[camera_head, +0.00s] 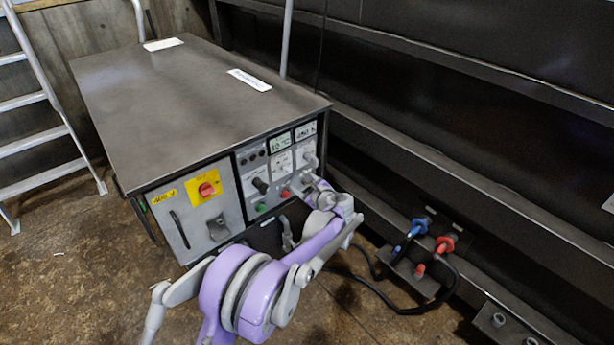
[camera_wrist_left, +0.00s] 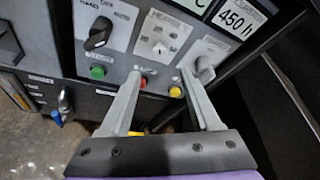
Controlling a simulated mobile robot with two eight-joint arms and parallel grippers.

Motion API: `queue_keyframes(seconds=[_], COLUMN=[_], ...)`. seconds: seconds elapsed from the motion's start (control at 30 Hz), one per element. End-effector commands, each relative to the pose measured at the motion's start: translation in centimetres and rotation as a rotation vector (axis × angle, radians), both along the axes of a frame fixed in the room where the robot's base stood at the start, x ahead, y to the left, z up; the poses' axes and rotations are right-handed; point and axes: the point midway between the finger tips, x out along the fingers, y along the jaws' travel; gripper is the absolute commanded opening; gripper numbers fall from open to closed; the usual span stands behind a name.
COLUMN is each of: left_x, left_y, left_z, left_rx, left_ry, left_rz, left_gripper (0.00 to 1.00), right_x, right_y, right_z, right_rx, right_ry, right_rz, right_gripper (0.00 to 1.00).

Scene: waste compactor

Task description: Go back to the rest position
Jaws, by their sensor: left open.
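My left gripper (camera_head: 312,184) is at the right part of the control panel (camera_head: 278,165) on the front of the compactor's control cabinet. In the left wrist view the two grey fingers of this gripper (camera_wrist_left: 160,76) are apart, with nothing held between them. They point at the panel's lower edge. A red button (camera_wrist_left: 143,82) and a yellow button (camera_wrist_left: 175,91) show between the fingers, and a green button (camera_wrist_left: 98,72) lies left of them. Whether the fingertips touch the panel I cannot tell. My right gripper is not in view.
The cabinet (camera_head: 180,100) has a red rotary switch (camera_head: 207,189) on a yellow plate at its left front. Dark rails (camera_head: 450,170) run along the right. Blue (camera_head: 418,227) and red (camera_head: 445,244) hose couplings sit low there. A ladder (camera_head: 45,95) stands at left.

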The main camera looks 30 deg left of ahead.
Motion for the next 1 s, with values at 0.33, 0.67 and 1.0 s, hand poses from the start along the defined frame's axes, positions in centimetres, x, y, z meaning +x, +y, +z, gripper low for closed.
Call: queue_keyframes(seconds=[0.33, 0.67, 1.0], left_x=[-1.5, -14.2, -30.2], left_y=[-0.3, -4.3, -11.1], left_z=[0.8, 3.3, 1.7], left_rx=[-0.070, -0.596, -1.151], left_ry=[-0.030, -0.243, -0.434], left_rz=[0.026, 0.275, 0.662], left_gripper=[0.63, 0.63, 0.63], right_x=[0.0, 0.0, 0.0], right_y=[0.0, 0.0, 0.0], right_z=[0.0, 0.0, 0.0], right_rx=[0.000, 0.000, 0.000], right_ry=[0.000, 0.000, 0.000], right_rz=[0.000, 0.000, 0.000], right_gripper=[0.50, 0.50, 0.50])
